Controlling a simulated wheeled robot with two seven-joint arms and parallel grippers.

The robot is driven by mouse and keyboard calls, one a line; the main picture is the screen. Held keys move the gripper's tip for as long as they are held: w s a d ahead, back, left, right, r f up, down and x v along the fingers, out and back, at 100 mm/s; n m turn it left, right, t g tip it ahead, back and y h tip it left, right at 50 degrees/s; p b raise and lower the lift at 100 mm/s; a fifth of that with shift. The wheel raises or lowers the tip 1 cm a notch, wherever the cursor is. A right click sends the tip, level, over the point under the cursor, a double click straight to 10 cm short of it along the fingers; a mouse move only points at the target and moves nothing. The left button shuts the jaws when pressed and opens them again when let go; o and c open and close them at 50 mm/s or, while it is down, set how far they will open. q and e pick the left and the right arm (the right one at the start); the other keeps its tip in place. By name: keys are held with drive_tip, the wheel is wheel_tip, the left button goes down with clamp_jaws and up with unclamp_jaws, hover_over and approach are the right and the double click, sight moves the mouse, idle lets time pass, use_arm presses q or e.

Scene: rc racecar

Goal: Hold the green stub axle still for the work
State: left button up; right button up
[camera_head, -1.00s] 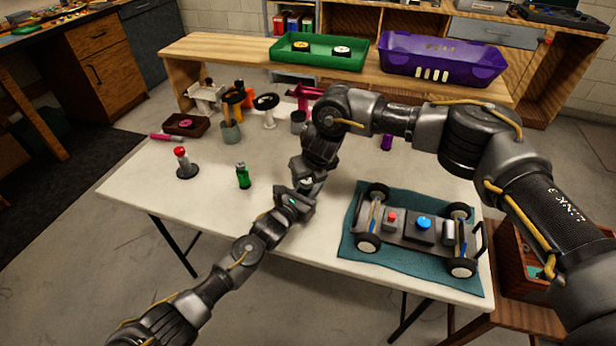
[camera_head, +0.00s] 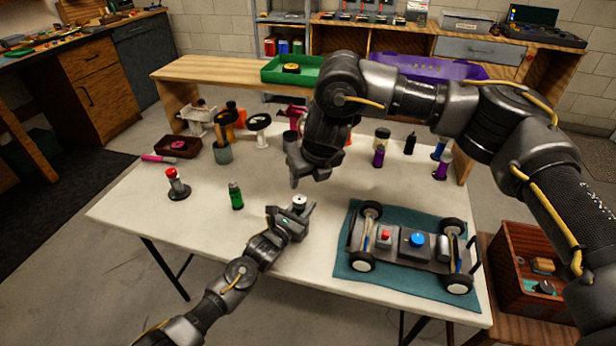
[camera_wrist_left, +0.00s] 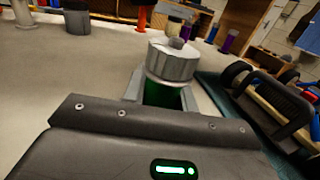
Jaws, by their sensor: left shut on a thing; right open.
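My left gripper (camera_head: 299,208) is shut on the green stub axle (camera_head: 300,201) above the table, left of the car. In the left wrist view the axle (camera_wrist_left: 168,95) stands upright between the jaws, its green body mostly hidden and a ribbed silvery piece with a small knob on top. My right gripper (camera_head: 306,172) is open and hangs just behind and above the axle, apart from it. I see nothing in its jaws.
A racecar (camera_head: 412,243) lies on a teal mat (camera_head: 345,272) to the right. A green bottle (camera_head: 236,196) and a red-topped stand (camera_head: 177,184) are to the left. Several upright parts stand at the back. A wooden crate (camera_head: 510,285) sits beside the table.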

use_arm(q)
drive_tip(key=o, duration=1.1)
drive_tip(key=v, duration=1.2)
drive_tip(key=shift+s, duration=0.1)
